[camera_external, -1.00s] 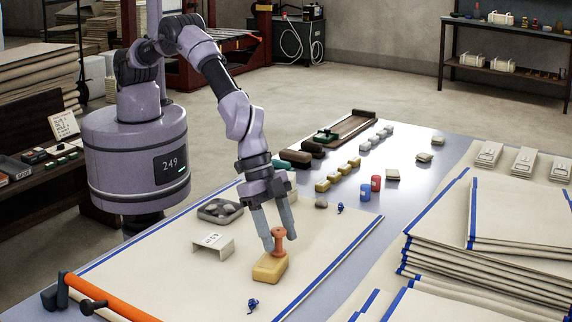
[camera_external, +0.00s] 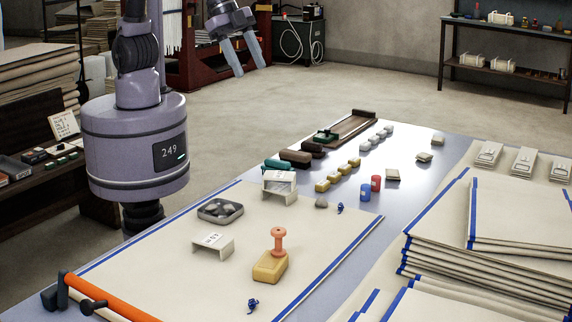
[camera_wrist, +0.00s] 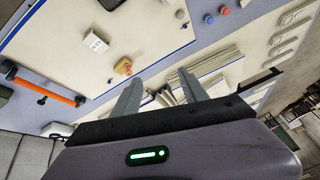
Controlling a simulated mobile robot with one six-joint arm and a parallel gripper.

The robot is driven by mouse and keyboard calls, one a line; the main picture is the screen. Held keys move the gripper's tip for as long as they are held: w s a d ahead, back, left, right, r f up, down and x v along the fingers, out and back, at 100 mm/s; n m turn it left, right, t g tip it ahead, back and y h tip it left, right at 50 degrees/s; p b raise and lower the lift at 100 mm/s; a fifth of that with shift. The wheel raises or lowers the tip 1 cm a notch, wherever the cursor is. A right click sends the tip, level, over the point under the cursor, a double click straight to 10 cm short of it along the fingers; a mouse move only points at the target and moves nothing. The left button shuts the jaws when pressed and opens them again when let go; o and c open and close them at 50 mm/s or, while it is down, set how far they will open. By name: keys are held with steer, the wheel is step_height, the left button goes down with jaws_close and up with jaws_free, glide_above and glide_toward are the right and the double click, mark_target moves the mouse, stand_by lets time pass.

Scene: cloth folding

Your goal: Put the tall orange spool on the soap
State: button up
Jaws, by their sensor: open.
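The tall orange spool (camera_external: 279,241) stands upright on top of the yellow soap (camera_external: 269,267), which lies on the cream cloth (camera_external: 190,272). Both also show small in the wrist view, the spool (camera_wrist: 128,69) over the soap (camera_wrist: 121,66). My gripper (camera_external: 248,72) is open and empty, raised high above the floor behind the table and far from the spool. In the wrist view its two fingers (camera_wrist: 160,88) are spread with nothing between them.
A white folded card (camera_external: 212,245), a tray of stones (camera_external: 220,210) and a small white stand (camera_external: 279,187) are on the cloth. Blue (camera_external: 365,193) and red (camera_external: 376,183) spools stand beyond its edge. Folded cloth stacks (camera_external: 480,245) fill the right side.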

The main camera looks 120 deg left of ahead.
steer(key=s+a, duration=0.5)
steer(key=s, duration=0.6)
steer(key=s+a+m+y, duration=0.1)
steer(key=s+a, duration=0.4)
steer(key=s, duration=0.7)
steer(key=shift+r+y, duration=0.3)
steer(key=shift+r, duration=0.1)
steer(key=shift+d, duration=0.1)
